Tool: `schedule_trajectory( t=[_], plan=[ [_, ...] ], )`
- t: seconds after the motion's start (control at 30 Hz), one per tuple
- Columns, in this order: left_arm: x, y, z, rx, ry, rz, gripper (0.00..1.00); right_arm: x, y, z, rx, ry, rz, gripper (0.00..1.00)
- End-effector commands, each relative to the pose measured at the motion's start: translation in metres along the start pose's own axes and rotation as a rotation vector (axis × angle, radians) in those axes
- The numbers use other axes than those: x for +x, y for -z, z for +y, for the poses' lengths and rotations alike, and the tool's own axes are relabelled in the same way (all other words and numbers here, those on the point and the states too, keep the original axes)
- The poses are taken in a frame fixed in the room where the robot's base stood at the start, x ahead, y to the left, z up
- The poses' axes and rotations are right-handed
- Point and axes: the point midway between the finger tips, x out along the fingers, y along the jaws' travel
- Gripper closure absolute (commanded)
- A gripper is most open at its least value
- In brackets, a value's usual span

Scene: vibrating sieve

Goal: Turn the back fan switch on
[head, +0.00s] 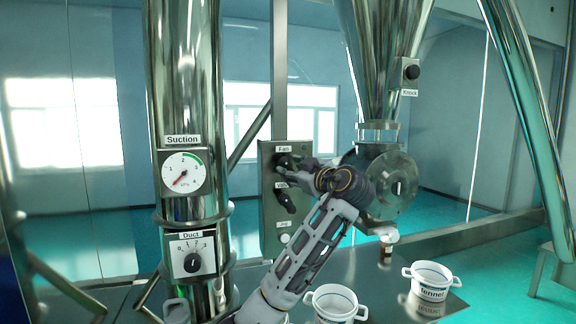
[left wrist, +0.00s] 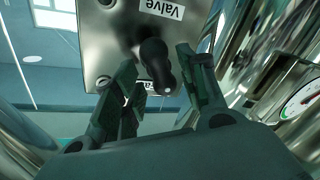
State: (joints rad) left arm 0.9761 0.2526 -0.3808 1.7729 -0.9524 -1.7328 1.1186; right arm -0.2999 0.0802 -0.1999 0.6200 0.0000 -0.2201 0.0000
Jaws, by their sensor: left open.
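The fan switch (head: 283,160) is a black knob under a "Fan" label (head: 282,145), at the top of a grey metal panel (head: 267,215). My left gripper (head: 293,164) is at the switch and partly covers it in the head view. In the left wrist view, which shows the panel upside down, the switch's black handle (left wrist: 155,62) stands between the two spread fingers of my left gripper (left wrist: 158,88). The fingers are open, and I cannot tell whether one touches the handle. The fan label there is mostly hidden. My right gripper is not in view.
Below on the panel are the valve handle (head: 285,201) and a pale button (head: 285,239). A steel column with a suction gauge (head: 183,173) and a duct dial (head: 192,262) stands left. A steel hopper (head: 375,60) is right. White pots (head: 432,281) stand on the table.

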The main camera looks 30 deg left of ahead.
Motion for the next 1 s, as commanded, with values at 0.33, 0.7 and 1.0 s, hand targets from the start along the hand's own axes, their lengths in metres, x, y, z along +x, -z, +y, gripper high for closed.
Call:
schedule_trajectory(
  t=[0.33,0.7,1.0],
  plan=[
    [0.029,0.001,0.000,0.001,0.001,0.001,0.58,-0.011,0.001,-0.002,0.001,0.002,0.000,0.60],
    [0.031,0.000,0.000,0.000,0.000,0.000,0.58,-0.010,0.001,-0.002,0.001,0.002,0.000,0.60],
    [0.031,0.000,0.000,0.000,0.000,0.000,0.97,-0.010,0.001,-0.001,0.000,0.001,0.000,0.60]
  ],
)
